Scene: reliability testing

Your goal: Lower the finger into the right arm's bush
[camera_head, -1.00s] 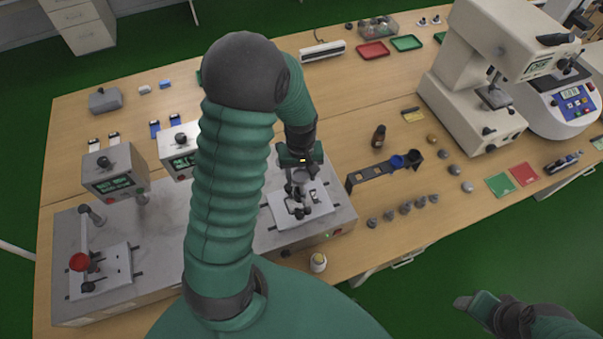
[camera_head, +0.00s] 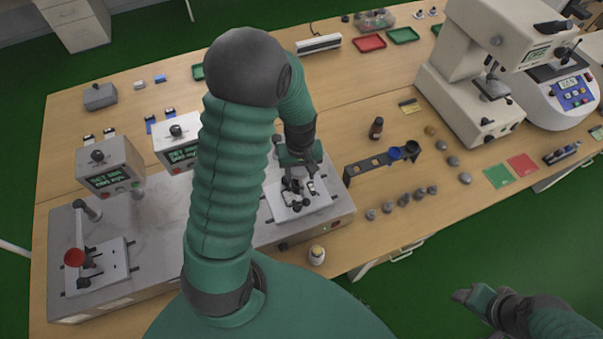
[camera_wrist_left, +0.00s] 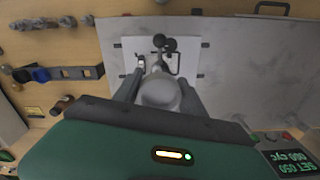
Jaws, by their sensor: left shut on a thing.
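My left gripper (camera_head: 304,168) is above the white plate (camera_head: 281,212) of the right station on the grey tester. It is shut on a pale grey rounded piece, which I take to be the finger (camera_wrist_left: 160,92), seen between its jaws in the left wrist view. Just beyond the finger in that view are the black knobs and dark fittings of the right arm (camera_wrist_left: 166,44), over the white plate. The bush itself is hidden, so I cannot tell whether the finger is in it. My right gripper (camera_head: 474,297) is at the lower right, away from the bench; its jaws are unclear.
The left station has an arm with a red knob (camera_head: 75,257). A dark rack with a blue ring (camera_head: 396,153) and several grey weights (camera_head: 404,200) stand right of the tester. A large cream instrument (camera_head: 450,75) stands behind right.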

